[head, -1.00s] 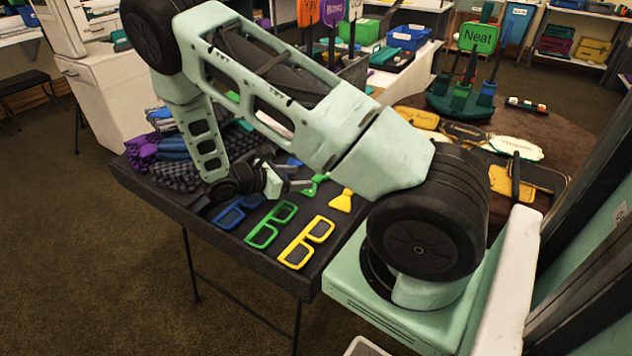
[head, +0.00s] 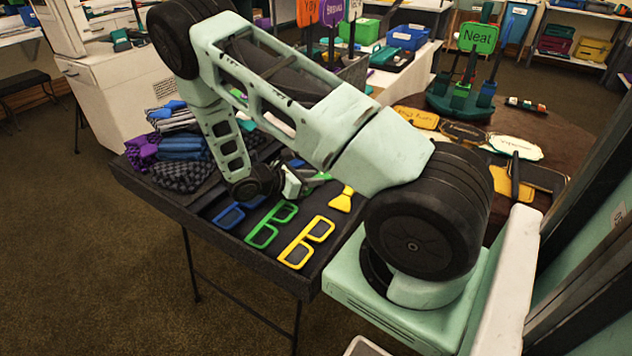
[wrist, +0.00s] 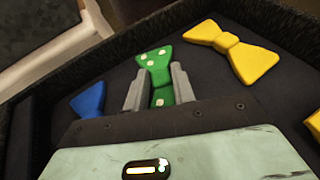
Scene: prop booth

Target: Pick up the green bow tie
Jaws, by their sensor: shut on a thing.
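The green bow tie (wrist: 155,68) with pale dots lies between the two fingers of my gripper (wrist: 157,90) in the wrist view. The fingers are shut on it around its middle, and its near end is partly hidden by the gripper body. In the head view a small part of the green bow tie (head: 319,178) shows beside my gripper, low over the dark tray; the fingers are mostly hidden there. I cannot tell whether the tie is clear of the tray surface.
A yellow bow tie (wrist: 232,50) lies right of the green one, and a blue bow tie (wrist: 88,100) lies left. Green glasses frames (head: 270,226), yellow frames (head: 306,243) and blue frames (head: 230,215) lie nearer. Folded cloths (head: 182,150) fill the tray's left end.

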